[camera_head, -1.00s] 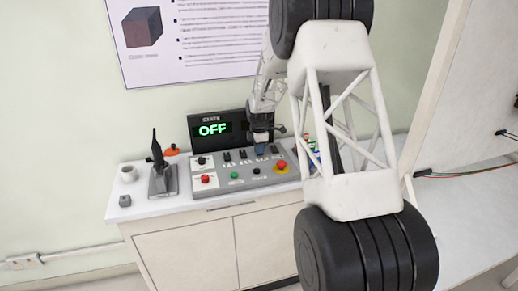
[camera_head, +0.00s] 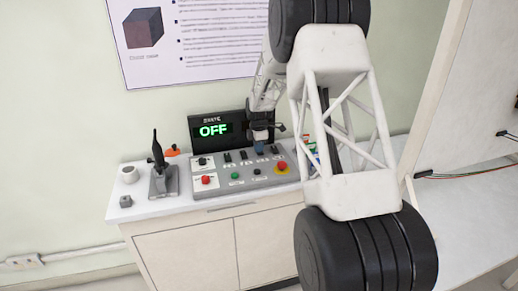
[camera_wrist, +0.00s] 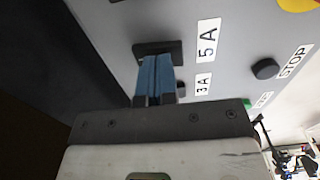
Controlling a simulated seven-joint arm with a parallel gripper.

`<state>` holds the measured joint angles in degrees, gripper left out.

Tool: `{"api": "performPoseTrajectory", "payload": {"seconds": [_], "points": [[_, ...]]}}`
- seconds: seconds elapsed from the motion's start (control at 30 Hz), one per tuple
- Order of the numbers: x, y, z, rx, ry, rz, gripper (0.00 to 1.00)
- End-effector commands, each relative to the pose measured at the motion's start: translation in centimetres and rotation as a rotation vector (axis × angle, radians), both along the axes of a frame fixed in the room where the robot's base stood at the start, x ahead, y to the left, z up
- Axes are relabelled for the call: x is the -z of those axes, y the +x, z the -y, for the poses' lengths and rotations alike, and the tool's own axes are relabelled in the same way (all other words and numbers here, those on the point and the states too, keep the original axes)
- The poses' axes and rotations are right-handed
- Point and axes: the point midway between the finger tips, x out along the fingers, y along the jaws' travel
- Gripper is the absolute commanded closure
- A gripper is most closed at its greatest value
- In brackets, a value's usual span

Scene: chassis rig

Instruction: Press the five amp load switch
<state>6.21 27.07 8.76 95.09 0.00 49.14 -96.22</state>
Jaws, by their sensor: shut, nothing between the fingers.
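The 5 A load switch is the dark block (camera_wrist: 172,47) beside the white "5 A" label (camera_wrist: 208,40) in the wrist view. My gripper (camera_wrist: 154,58) is shut and empty, its blue fingertips side by side in front of that switch and covering part of it. I cannot tell whether the tips touch it. In the head view my gripper (camera_head: 260,139) is over the back row of switches on the grey control panel (camera_head: 218,182). The display (camera_head: 213,130) behind the panel reads "OFF" in green.
The panel also has a red button (camera_head: 206,180), a green button (camera_head: 235,175) and a red emergency knob (camera_head: 282,166). A black joystick (camera_head: 158,150) stands left.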

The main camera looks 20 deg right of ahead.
Motion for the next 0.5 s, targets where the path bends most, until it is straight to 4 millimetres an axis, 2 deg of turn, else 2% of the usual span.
{"api": "performPoseTrajectory", "payload": {"seconds": [0.33,0.5], "points": [[-0.15,0.03,0.0,0.0,0.0,0.001,1.0],[-0.89,0.15,0.0,0.0,0.0,0.002,1.0]]}}
